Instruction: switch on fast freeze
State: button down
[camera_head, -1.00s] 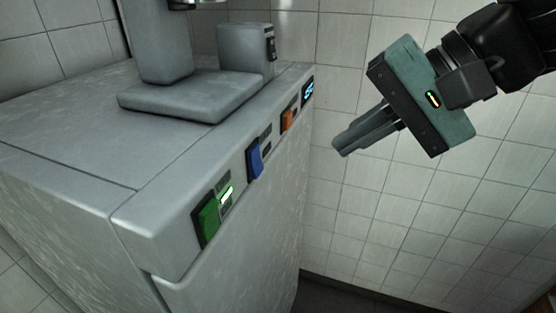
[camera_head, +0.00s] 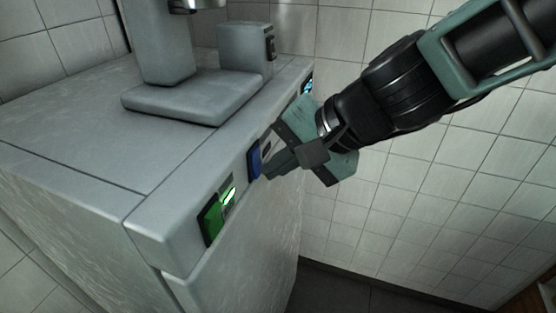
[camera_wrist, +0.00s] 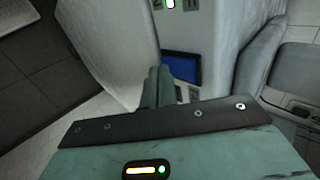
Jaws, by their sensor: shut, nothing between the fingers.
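A blue rocker switch (camera_head: 254,163) sits on the front panel of the grey freezer-like machine (camera_head: 165,235). It also shows in the wrist view (camera_wrist: 181,67), just right of the fingertips. My gripper (camera_head: 268,172) is shut and empty, its fingertips at the right edge of the blue switch; I cannot tell whether they touch. The closed fingers also show in the wrist view (camera_wrist: 158,80). A green switch (camera_head: 211,221) with a lit green indicator (camera_head: 229,196) sits nearer on the same panel. My gripper hides the orange switch. No switch label is readable.
A small blue display (camera_head: 308,84) is at the panel's far end. A grey dispenser (camera_head: 190,97) with a boxy unit (camera_head: 245,55) stands on the machine's top. A tiled wall (camera_head: 420,200) is behind. Free space lies right of the front panel.

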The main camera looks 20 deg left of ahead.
jog(key=b, duration=0.3)
jog(key=shift+a+f+y, duration=0.2)
jog(key=shift+f+y, duration=0.1)
jog(key=shift+f, duration=0.1)
jog(key=shift+r+p, duration=0.4)
jog(key=shift+p, duration=0.05)
jog(key=shift+r, duration=0.1)
jog(key=shift+r+p, duration=0.6)
jog(key=shift+r, duration=0.1)
jog(key=shift+d, duration=0.1)
